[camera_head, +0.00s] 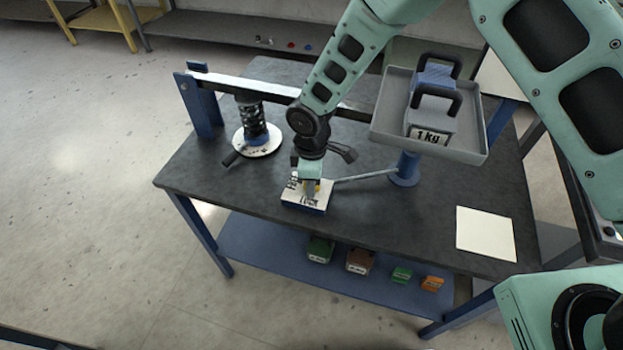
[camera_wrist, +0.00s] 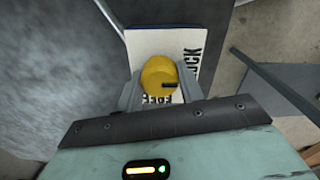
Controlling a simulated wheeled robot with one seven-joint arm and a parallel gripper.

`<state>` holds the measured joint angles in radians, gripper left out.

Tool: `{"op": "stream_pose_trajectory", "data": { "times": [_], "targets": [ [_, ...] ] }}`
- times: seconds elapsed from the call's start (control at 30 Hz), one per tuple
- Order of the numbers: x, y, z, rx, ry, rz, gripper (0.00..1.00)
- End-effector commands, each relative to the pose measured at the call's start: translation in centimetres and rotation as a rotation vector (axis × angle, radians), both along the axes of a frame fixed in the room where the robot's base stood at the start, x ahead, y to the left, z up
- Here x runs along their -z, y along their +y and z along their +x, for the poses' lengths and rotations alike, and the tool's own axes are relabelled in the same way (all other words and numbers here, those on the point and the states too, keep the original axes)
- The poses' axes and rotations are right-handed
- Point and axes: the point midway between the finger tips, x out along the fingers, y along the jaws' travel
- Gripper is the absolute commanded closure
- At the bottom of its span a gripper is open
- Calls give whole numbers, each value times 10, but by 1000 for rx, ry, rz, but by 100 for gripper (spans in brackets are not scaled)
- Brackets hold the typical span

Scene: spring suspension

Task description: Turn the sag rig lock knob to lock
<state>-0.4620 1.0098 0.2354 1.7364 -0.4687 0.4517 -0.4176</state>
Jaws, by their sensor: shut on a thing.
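The yellow lock knob (camera_wrist: 158,74) stands on a white label plate (camera_wrist: 147,42). The plate tops a small blue-sided block (camera_head: 304,206) near the table's front edge. In the wrist view, LOCK is printed along the plate's right side and FREE along its lower side, partly hidden. The knob's dark mark (camera_wrist: 169,86) lies right of and below its centre and points right, toward the LOCK side. My gripper (camera_head: 311,187) points down over the block and hides most of the knob in the head view. Its fingers (camera_wrist: 160,86) are shut on the knob from both sides.
A coil spring (camera_head: 251,122) stands on a round white base under a long beam (camera_head: 228,80) at the left. A grey tray (camera_head: 385,138) with 1 kg weights (camera_head: 433,112) is close to my arm at the right. A blank sheet (camera_head: 486,233) lies front right.

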Motion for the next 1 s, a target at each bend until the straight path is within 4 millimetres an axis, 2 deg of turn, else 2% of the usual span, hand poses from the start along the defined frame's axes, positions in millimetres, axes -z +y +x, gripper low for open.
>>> {"op": "stream_pose_trajectory", "data": {
  "times": [0.2, 0.23, 0.3, 0.67, 0.77, 1.0],
  "targets": [
    [-1, 0, 1, -3, -1, -1, 85],
    [-1, 0, 1, -3, -1, -1, 54],
    [-1, 0, 1, -2, -1, -1, 41],
    [-5, 0, 1, 0, -2, 1, 41],
    [-17, 1, 1, 1, -2, 3, 41],
    [-70, 0, 2, 1, -5, 3, 41]
  ]
}}
